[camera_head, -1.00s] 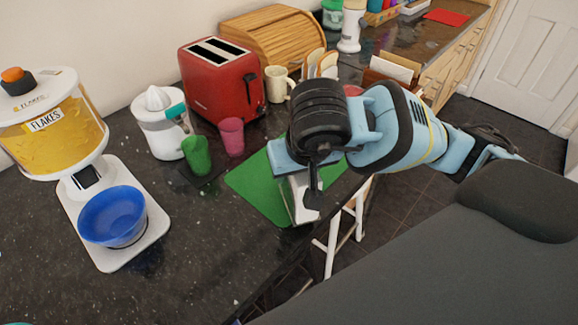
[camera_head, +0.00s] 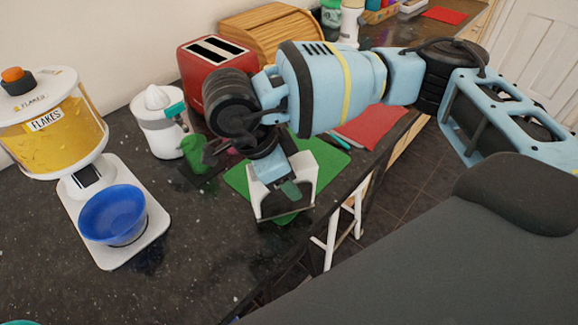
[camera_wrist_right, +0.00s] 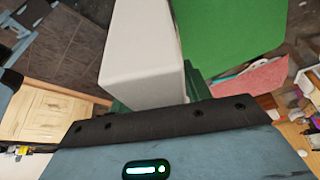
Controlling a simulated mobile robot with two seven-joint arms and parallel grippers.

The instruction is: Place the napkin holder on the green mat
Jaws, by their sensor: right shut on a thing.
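The napkin holder (camera_head: 306,187) is white with upright side walls and a dark lower edge. My right gripper (camera_head: 289,189) is shut on it. In the head view the holder overlaps the front part of the green mat (camera_head: 322,156); I cannot tell whether it touches the mat. In the right wrist view the white holder (camera_wrist_right: 143,55) rises from the gripper's fingers (camera_wrist_right: 150,98), and the green mat (camera_wrist_right: 232,35) lies beside it. My arm hides part of the mat. My left gripper is not in view.
A green cup (camera_head: 193,152) stands left of the mat. The red toaster (camera_head: 196,62) and wooden bread box (camera_head: 270,38) are behind. A red cloth (camera_head: 372,124) lies to the right. A blue bowl (camera_head: 112,214) is at left. The counter's front edge is close to the mat.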

